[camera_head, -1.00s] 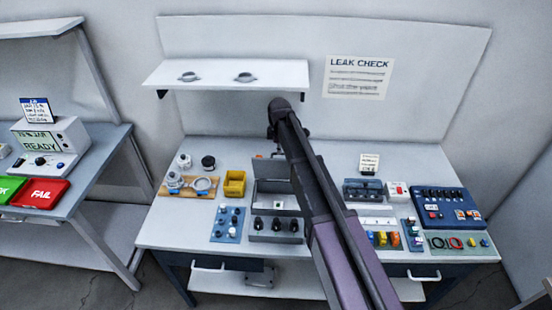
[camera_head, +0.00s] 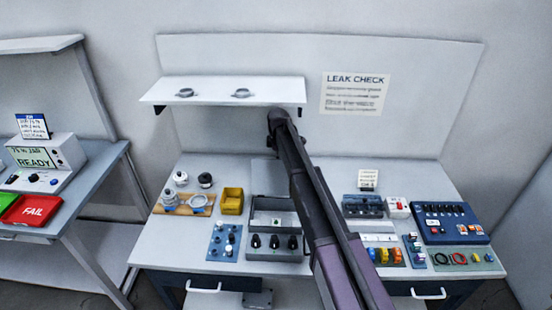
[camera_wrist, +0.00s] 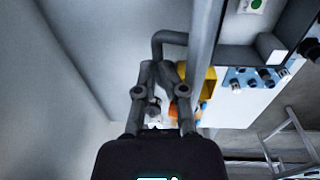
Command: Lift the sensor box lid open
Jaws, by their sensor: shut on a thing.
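The grey sensor box (camera_head: 275,248) stands near the front of the bench, its inside showing in the head view. Several black-knobbed sensors stand along its front. Its grey lid (camera_head: 264,174) stands raised at the back, partly behind my arm. In the wrist view the lid (camera_wrist: 206,55) shows nearly edge-on, with a dark bent handle (camera_wrist: 170,38) on its side. My gripper (camera_wrist: 163,70) is shut on this handle. My arm hides the gripper in the head view. A green-marked white piece (camera_wrist: 251,5) shows in the box.
A yellow bin (camera_head: 232,201) and a blue mat of small parts (camera_head: 224,242) are left of the box. A shelf (camera_head: 225,92) overhangs the bench's back left. A blue panel (camera_head: 451,222) and several small parts stand to the right.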

